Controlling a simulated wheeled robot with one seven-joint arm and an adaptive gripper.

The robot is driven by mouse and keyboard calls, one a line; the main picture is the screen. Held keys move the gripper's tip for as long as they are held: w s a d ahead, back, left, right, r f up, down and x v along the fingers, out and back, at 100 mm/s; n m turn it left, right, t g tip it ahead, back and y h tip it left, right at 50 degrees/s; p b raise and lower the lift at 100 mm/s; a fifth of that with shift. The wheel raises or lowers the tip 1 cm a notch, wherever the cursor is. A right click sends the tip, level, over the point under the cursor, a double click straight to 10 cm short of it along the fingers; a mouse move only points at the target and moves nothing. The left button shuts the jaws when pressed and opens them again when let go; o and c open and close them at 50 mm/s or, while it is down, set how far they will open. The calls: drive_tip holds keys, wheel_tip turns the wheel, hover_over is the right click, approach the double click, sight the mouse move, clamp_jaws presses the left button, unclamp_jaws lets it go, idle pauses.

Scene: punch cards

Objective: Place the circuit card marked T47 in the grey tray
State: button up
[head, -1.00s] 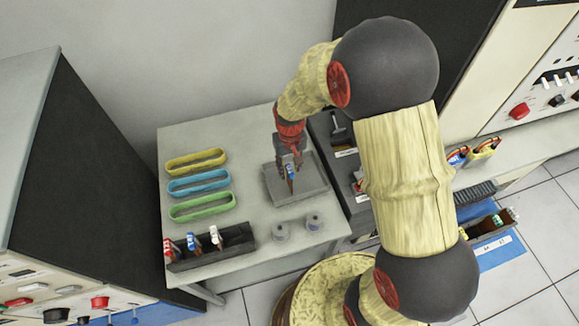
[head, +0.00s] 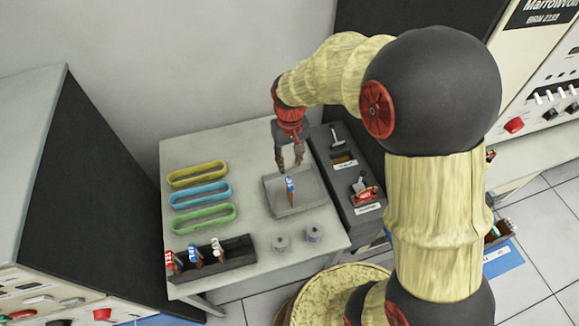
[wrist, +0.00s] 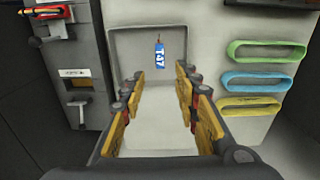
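In the head view the card (head: 291,188) is upright on the floor of the grey tray (head: 313,203), apart from the tray walls. My gripper (head: 290,168) is above and behind the card, clear of it. In the wrist view my gripper (wrist: 158,82) has its fingers spread wide, with nothing between them. The card's lower part is hard to make out in the wrist view.
Yellow (head: 197,173), blue (head: 199,194) and green (head: 202,219) oval rings lie left of the tray. A dark rack (head: 240,253) holds three cards at the table's front left. A black switch panel (head: 350,190) is to the right.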

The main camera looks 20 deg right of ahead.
drive_tip(key=s+d+r+t, duration=0.3)
drive_tip(key=s+r+t, duration=0.2)
drive_tip(key=s+r, duration=1.5)
drive_tip(key=shift+r+t, duration=0.3)
drive_tip(key=shift+r, duration=0.4)
drive_tip(key=shift+f, duration=0.15)
